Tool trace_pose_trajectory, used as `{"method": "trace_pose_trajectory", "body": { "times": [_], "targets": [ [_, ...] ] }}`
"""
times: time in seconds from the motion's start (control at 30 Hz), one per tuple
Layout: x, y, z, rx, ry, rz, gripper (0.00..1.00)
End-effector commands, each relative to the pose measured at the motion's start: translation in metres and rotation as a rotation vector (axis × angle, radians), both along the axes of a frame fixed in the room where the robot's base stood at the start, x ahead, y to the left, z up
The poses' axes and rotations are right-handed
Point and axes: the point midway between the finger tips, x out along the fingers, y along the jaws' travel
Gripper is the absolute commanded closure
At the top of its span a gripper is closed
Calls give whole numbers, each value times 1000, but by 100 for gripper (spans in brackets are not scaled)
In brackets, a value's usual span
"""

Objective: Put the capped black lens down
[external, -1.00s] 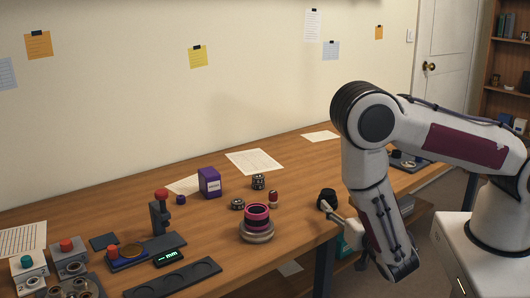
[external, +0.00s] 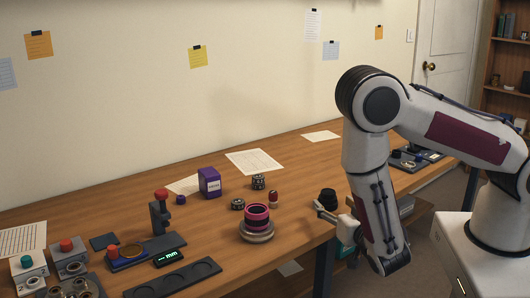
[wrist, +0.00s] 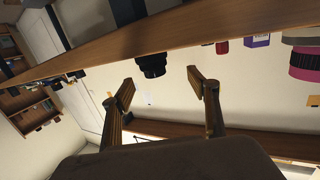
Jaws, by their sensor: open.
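The capped black lens (external: 328,196) stands upright on the wooden table near its front right edge. In the wrist view, where the picture is upside down, the lens (wrist: 152,65) rests against the tabletop just beyond my fingertips. My gripper (wrist: 161,86) is open and empty, with a clear gap between its fingers. In the external view my gripper (external: 328,212) is in front of the lens, at the table edge, and partly hidden by my arm. The fingers look apart from the lens.
A pink ring lens on a grey base (external: 257,232) stands left of the black lens. A small red-topped part (external: 273,199), dark gear-like rings (external: 258,182) and a purple box (external: 209,182) lie farther back. A black tray (external: 172,281) lies at front left.

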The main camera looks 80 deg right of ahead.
Motion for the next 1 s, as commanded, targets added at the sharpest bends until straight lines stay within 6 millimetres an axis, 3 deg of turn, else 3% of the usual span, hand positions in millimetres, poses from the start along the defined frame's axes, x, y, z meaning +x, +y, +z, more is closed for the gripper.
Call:
{"method": "trace_pose_trajectory", "body": {
  "times": [0.27, 0.47, 0.7, 1.0],
  "targets": [
    [40, 2, 8, 145, -46, -22, 40],
    [97, 0, 14, 339, -213, -2, 40],
    [180, -2, 42, 604, -448, 70, 40],
    [239, 19, 62, 899, -541, 175, 40]
  ]
}}
